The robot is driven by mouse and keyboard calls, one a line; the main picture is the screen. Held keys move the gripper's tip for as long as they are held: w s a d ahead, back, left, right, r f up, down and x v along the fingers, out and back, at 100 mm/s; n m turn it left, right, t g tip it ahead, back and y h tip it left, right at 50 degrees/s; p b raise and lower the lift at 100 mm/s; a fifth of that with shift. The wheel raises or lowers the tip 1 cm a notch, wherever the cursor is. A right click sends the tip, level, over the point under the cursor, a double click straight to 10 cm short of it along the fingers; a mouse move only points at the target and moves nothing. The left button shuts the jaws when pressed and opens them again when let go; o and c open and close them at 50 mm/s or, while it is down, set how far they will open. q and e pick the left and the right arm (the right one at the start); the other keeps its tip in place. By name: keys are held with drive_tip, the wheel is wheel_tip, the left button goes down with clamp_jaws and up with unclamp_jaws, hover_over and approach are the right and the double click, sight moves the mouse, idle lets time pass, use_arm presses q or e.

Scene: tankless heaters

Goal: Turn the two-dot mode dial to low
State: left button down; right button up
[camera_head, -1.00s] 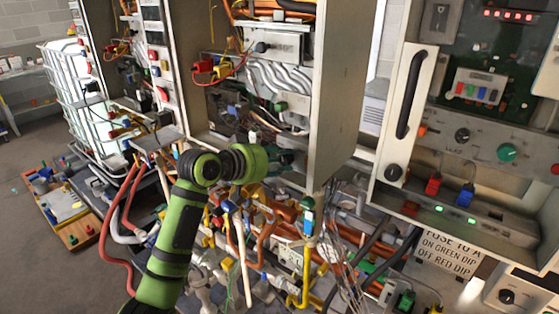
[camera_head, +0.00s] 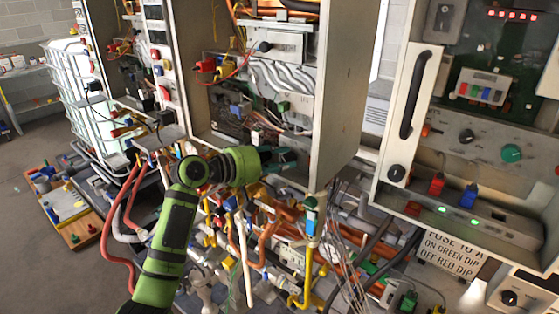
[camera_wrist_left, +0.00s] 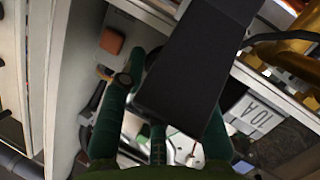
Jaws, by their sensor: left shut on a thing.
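My left gripper (camera_head: 283,160) reaches low inside the open middle cabinet. In the left wrist view its green fingers (camera_wrist_left: 175,88) lie on either side of a long black block (camera_wrist_left: 195,62), and they are shut on it. I cannot tell what this block belongs to. Several dials show in the head view: a black knob (camera_head: 466,136) and a green knob (camera_head: 511,153) on the right panel, a black knob (camera_head: 397,172) below the door handle, and one (camera_head: 509,298) at the lower right. Dot marks are too small to read, so I cannot tell which is the two-dot mode dial.
The middle cabinet's side wall (camera_head: 345,95) stands right of my gripper. Orange pipes (camera_head: 285,210) and hanging wires crowd the space below. The right cabinet has a black door handle (camera_head: 413,95). Open floor (camera_head: 40,260) lies at the left.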

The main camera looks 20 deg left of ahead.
use_arm(q)
drive_tip(key=shift+s+d+f, duration=0.1)
drive_tip(key=shift+d+f, duration=0.1)
drive_tip(key=shift+f, duration=0.3)
drive_tip(key=c, duration=0.9)
unclamp_jaws()
drive_tip(key=shift+r, duration=0.25)
